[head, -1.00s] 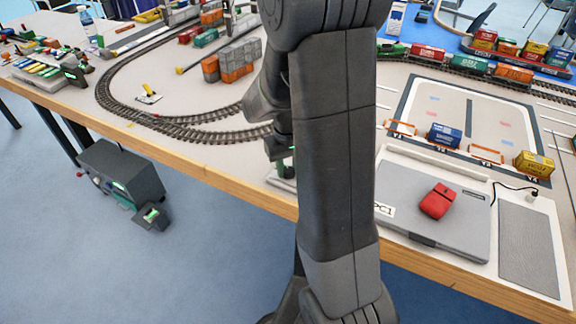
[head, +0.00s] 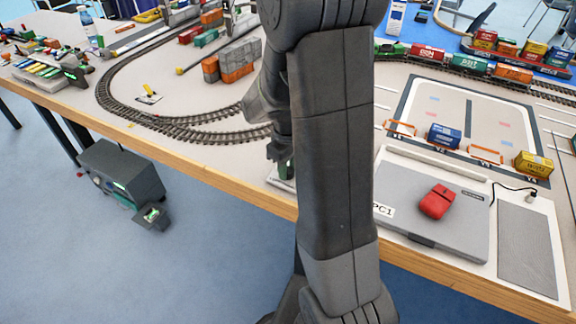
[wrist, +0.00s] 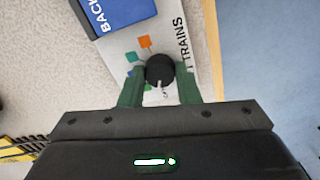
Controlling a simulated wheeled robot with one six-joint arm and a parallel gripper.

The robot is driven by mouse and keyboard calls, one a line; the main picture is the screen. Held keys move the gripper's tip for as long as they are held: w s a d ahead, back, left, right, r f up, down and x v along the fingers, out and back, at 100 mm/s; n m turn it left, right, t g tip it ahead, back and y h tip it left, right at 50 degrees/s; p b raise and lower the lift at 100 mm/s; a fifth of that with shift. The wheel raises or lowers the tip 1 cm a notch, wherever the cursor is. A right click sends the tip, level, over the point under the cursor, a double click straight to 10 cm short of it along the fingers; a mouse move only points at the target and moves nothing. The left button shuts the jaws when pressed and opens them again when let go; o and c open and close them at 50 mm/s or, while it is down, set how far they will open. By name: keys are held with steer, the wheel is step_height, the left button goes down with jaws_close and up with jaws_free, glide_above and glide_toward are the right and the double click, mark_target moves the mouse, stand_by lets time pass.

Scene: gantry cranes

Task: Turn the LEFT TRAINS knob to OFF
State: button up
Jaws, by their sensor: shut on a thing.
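The black round knob (wrist: 160,68) stands on a pale panel (wrist: 125,48) in the wrist view, with a short white pointer line on its near side. Lettering ending in "TRAINS" runs beside it; the word before is mostly hidden. In the head view my gripper (head: 280,158) is low at the table's front edge, partly behind my arm, and the knob is hidden there.
A blue block lettered "BACK" (wrist: 120,12) lies beyond the panel. The table's wooden edge (head: 225,180) runs close by.

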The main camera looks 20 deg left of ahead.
mark_target(288, 170)
steer(key=shift+n, duration=1.2)
steer(key=o, duration=1)
steer(key=shift+c, duration=0.2)
step_height(288, 170, up, 14)
steer(key=p, duration=0.1)
steer(key=shift+p, duration=0.4)
steer(key=shift+f, duration=0.1)
step_height(288, 170, down, 14)
steer(key=shift+r+b, duration=0.1)
steer(key=shift+b, duration=0.75)
